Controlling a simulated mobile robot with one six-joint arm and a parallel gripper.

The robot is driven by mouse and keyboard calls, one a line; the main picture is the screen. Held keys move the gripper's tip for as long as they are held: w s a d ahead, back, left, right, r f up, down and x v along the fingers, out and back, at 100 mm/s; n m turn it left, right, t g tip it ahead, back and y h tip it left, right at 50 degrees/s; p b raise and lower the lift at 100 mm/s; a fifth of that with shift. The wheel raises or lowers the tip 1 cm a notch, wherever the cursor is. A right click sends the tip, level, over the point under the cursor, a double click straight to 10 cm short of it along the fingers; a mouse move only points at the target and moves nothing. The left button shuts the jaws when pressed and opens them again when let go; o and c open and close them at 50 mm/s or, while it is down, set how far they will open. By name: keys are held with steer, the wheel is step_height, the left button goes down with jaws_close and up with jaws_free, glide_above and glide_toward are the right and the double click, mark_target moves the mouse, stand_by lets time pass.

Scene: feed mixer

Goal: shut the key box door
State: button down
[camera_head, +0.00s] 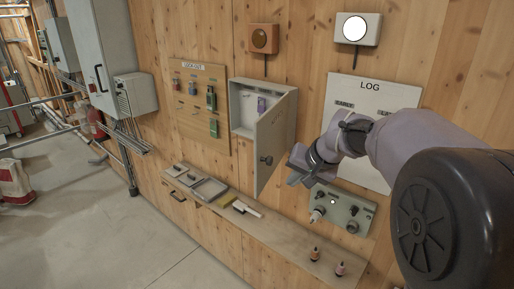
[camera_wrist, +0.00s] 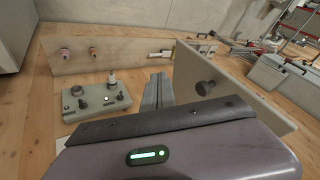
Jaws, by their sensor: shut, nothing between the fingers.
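The grey key box (camera_head: 236,108) is mounted on the wooden wall, with a few small items inside it, one of them purple. Its door (camera_head: 275,138) stands wide open, swung out from the wall, with a dark knob (camera_head: 266,160) on its outer face. My gripper (camera_head: 293,172) is just right of the door, on its outer side, shut and empty. In the wrist view the shut fingers (camera_wrist: 158,92) are left of the door (camera_wrist: 245,88) and its knob (camera_wrist: 205,88), with a gap between.
A grey control panel (camera_head: 342,210) with knobs is on the wall below my gripper. A narrow shelf (camera_head: 285,232) runs below, holding trays and small bottles. A lockout board (camera_head: 200,105) hangs left of the box, and a LOG board (camera_head: 365,95) right.

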steer(key=w+a+f+p, duration=0.2)
steer(key=w+a+f, duration=0.4)
steer(key=w+f, duration=0.1)
steer(key=shift+w+f, duration=0.35)
steer(key=shift+f, duration=0.2)
steer(key=shift+a, duration=0.1)
